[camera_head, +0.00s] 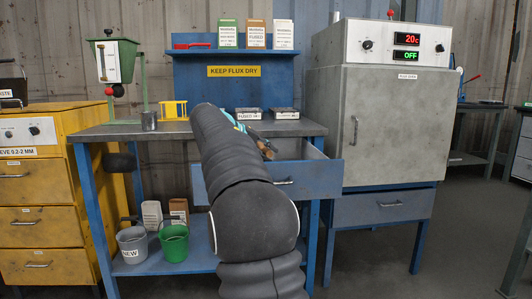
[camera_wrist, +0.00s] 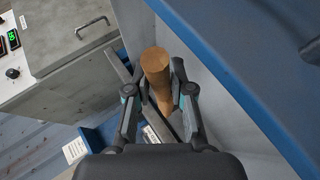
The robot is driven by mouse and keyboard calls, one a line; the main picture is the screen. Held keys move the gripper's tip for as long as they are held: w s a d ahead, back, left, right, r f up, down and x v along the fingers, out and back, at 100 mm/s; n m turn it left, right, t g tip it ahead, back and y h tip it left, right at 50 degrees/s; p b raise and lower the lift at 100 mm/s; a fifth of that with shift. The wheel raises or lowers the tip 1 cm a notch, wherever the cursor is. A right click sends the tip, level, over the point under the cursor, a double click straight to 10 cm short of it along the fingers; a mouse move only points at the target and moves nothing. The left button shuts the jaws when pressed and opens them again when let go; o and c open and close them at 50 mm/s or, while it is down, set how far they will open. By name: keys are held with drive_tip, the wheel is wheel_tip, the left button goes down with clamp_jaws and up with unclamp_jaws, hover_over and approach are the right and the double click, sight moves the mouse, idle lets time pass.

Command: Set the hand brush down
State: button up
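The hand brush shows as a brown wooden handle (camera_wrist: 157,78) in the wrist view, its round end toward the camera. My gripper (camera_wrist: 159,74) has one finger on each side of this handle and appears closed on it. The bristles are not visible. In the head view my gripper is mostly hidden behind my own arm, with teal parts (camera_head: 238,120) showing above the bench's right half. A brown piece (camera_head: 265,147), likely the handle, sticks out to its right, above the open drawer (camera_head: 308,179).
The blue workbench has a grey top (camera_head: 105,130) with a yellow rack (camera_head: 174,110), a metal cup (camera_head: 149,121) and labelled tins (camera_head: 286,113). The flux oven (camera_head: 394,122) stands to the right. Buckets (camera_head: 173,243) sit on the lower shelf. A blue surface (camera_wrist: 255,65) lies close on the right in the wrist view.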

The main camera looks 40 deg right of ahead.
drive_tip(key=shift+o, duration=1.2)
drive_tip(key=shift+r, duration=0.25)
drive_tip(key=p+v, duration=0.1)
drive_tip(key=v, duration=0.4)
drive_tip(key=p+v, duration=0.1)
drive_tip(key=v, duration=0.5)
drive_tip(key=shift+d+r, duration=0.2)
drive_tip(key=shift+r, duration=0.1)
drive_tip(key=shift+p+v, duration=0.3)
drive_tip(key=shift+v, duration=0.5)
drive_tip(key=shift+s+f, duration=0.1)
drive_tip(key=s+a+f+n+t+y, duration=0.2)
drive_tip(key=s+a+f+t+y, duration=0.3)
drive_tip(key=s+a+f, duration=2.1)
drive_tip(key=s+f+y, duration=0.1)
drive_tip(key=s+y, duration=0.3)
drive_tip(key=y, duration=0.2)
drive_tip(key=shift+a+f+n+t+y, duration=0.3)
drive_tip(key=shift+f+n+y, duration=0.05)
drive_tip(key=shift+n+y, duration=0.05)
